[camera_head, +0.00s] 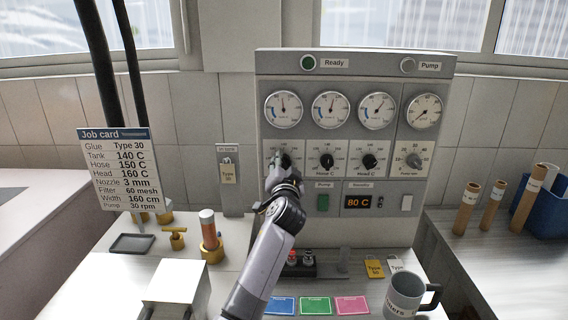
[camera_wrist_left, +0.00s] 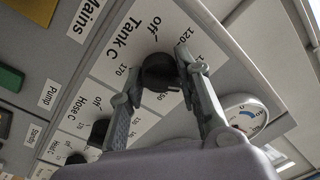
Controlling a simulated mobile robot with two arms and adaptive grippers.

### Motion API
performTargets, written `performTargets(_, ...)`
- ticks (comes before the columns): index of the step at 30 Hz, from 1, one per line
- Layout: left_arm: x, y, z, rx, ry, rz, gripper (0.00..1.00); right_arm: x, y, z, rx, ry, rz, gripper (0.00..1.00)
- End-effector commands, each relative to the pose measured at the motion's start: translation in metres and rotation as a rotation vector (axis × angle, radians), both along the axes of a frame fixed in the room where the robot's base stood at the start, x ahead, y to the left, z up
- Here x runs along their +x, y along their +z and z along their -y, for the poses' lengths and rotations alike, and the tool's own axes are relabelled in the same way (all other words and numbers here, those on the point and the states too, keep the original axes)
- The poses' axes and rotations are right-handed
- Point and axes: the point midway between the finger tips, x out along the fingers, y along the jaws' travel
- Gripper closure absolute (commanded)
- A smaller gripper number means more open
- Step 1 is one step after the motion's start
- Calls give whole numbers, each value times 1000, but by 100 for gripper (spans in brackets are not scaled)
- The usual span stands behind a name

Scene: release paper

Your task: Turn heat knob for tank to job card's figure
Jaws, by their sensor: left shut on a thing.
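The job card (camera_head: 118,170) at the left reads Tank 140 C, Hose 150 C and Head 160 C. The black tank knob (camera_head: 286,160) is the leftmost heat knob on the grey panel, partly hidden by my gripper. In the wrist view the tank knob (camera_wrist_left: 158,72) sits on a scale labelled Tank C, with off, 120, 150 and 170 legible. My left gripper (camera_head: 279,164) is shut on this knob, one finger on each side. I cannot tell which figure its pointer marks. My right gripper is not in view.
Gauges (camera_head: 331,110) line the panel above. A mug (camera_head: 403,294) and coloured cards (camera_head: 315,305) are on the bench.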

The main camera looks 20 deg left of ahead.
Motion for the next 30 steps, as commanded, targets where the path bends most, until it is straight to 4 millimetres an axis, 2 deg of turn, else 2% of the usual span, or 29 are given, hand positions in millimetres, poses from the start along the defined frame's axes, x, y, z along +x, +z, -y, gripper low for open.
performTargets(6,0,1,0,187,-1,-53,97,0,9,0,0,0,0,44)
performTargets(15,0,0,1,371,-2,-106,97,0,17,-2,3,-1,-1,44)
performTargets(30,0,-2,1,464,-3,-133,97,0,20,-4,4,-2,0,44)
